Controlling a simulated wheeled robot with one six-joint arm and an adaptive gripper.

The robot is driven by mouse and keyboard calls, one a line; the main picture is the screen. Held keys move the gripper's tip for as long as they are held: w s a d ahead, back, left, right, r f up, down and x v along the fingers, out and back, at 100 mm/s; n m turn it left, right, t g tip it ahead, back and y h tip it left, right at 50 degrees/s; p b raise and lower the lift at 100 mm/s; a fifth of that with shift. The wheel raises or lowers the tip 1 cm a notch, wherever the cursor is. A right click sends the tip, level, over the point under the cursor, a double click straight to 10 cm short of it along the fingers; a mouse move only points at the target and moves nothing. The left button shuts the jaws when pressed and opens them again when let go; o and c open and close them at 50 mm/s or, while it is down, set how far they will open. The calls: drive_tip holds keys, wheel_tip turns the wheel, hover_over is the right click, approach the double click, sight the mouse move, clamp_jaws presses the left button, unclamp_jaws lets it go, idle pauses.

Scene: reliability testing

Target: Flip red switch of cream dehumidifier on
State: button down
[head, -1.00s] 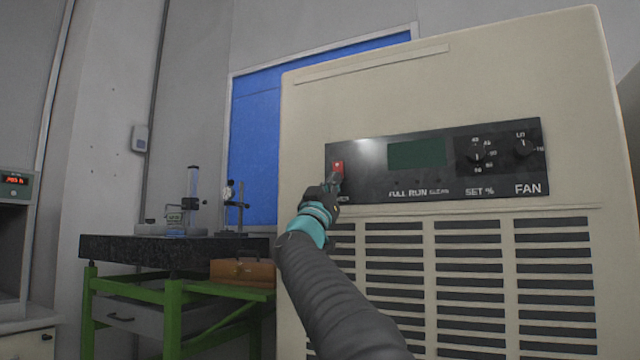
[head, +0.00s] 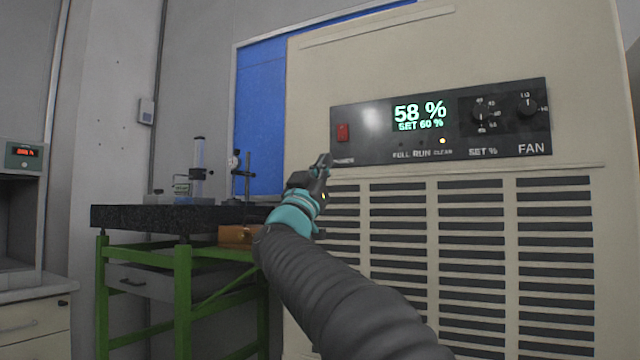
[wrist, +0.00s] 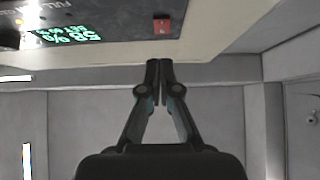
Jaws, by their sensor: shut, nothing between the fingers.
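The cream dehumidifier (head: 460,60) stands at the right in the head view. Its black control panel (head: 365,150) carries a red switch (head: 343,132) at the left end. The panel display (head: 419,115) is lit green and reads 58 % and SET 60 %. A small yellow light glows below it. My gripper (head: 326,160) is shut and empty, below and left of the red switch and apart from it. In the wrist view the closed fingertips (wrist: 158,64) point toward the panel edge, with the red switch (wrist: 162,24) beyond them.
A green-framed bench (head: 182,290) with a dark stone top (head: 150,217) and instruments stands at the left. A brown case (head: 234,236) lies partly behind my arm. The floor is not visible.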

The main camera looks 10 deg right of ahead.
drive_tip(key=shift+v, duration=1.6)
drive_tip(key=shift+w+d+f, duration=0.15)
drive_tip(key=shift+f, duration=0.05)
